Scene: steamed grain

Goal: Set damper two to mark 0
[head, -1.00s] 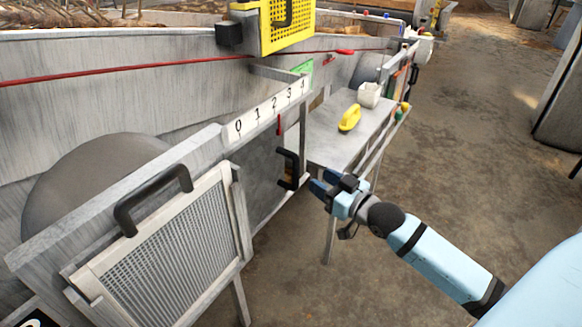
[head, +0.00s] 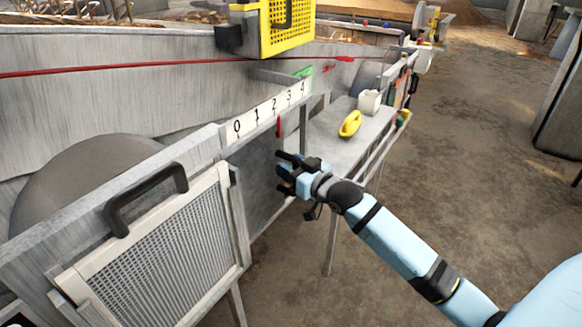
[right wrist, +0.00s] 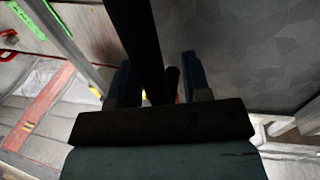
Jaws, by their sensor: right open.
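Below a white scale strip (head: 271,110) marked 0 to 4 is a grey damper plate (head: 257,180). A red pointer (head: 279,127) hangs under the strip, between the 2 and the 3. The plate's black handle (head: 287,156) is mostly hidden behind my right gripper (head: 291,173). In the right wrist view, the dark handle bar (right wrist: 142,40) runs between the two blue fingers of my right gripper (right wrist: 160,78). The fingers stand open on either side of it, with gaps showing. My left gripper is not in view.
A mesh panel with a black handle (head: 145,200) stands at the front left. A yellow slotted box (head: 287,28) is above the scale. A grey side table (head: 335,150) holds a yellow handled item (head: 350,124) and a white container (head: 369,102). Open floor lies right.

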